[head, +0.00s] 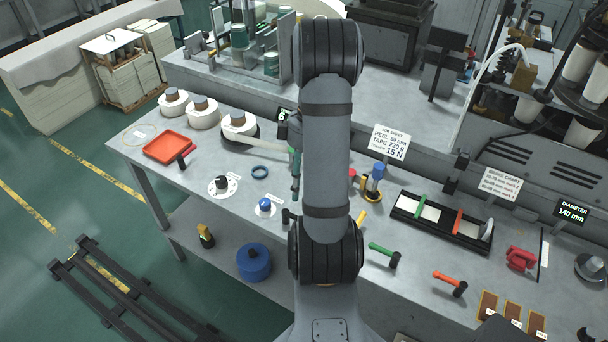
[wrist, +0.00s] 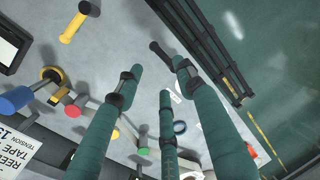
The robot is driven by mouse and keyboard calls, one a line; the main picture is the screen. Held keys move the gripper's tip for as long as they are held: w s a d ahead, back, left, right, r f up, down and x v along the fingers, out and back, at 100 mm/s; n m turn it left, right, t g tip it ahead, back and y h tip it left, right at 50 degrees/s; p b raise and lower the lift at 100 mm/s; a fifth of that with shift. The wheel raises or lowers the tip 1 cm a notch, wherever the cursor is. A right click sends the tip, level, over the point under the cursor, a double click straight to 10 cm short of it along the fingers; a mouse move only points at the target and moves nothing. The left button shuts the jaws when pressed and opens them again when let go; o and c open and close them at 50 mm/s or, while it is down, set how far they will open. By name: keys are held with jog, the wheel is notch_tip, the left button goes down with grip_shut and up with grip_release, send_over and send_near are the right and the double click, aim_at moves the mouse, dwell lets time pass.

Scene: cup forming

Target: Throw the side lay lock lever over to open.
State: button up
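My gripper (wrist: 158,78) shows in the wrist view with its teal, black-banded fingers spread and nothing between them. It is above the grey bench. In the head view my arm hides most of it; one teal finger (head: 295,168) shows beside the arm. No part is clearly labelled as the side lay lock lever, so I cannot tell which it is. Near the fingers in the wrist view are a red knob (wrist: 73,111), a green knob (wrist: 143,150), a yellow-handled piece (wrist: 75,25) and a black-handled piece (wrist: 160,47). The fingers appear apart from all of these.
A blue-topped post with a yellow base (head: 374,178) stands by the job sheet sign (head: 390,140). Green-handled (head: 383,252) and orange-handled (head: 450,283) hammer-like tools lie at right. A red tray (head: 171,147) and white reels (head: 202,112) are at left.

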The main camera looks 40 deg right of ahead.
jog(key=shift+d+r, duration=0.15)
jog(key=shift+r, duration=0.65)
jog(key=shift+d+r, duration=0.15)
jog(key=shift+r, duration=0.65)
jog(key=shift+w+f, duration=0.1)
jog(key=shift+f, duration=0.05)
jog(key=f, duration=0.3)
jog(key=a+f, duration=0.1)
jog(key=f, duration=0.3)
jog(key=a+f, duration=0.1)
jog(key=f, duration=0.3)
jog(key=shift+s+a+f, duration=0.1)
jog(key=shift+s+f, duration=0.15)
jog(key=shift+s, duration=0.05)
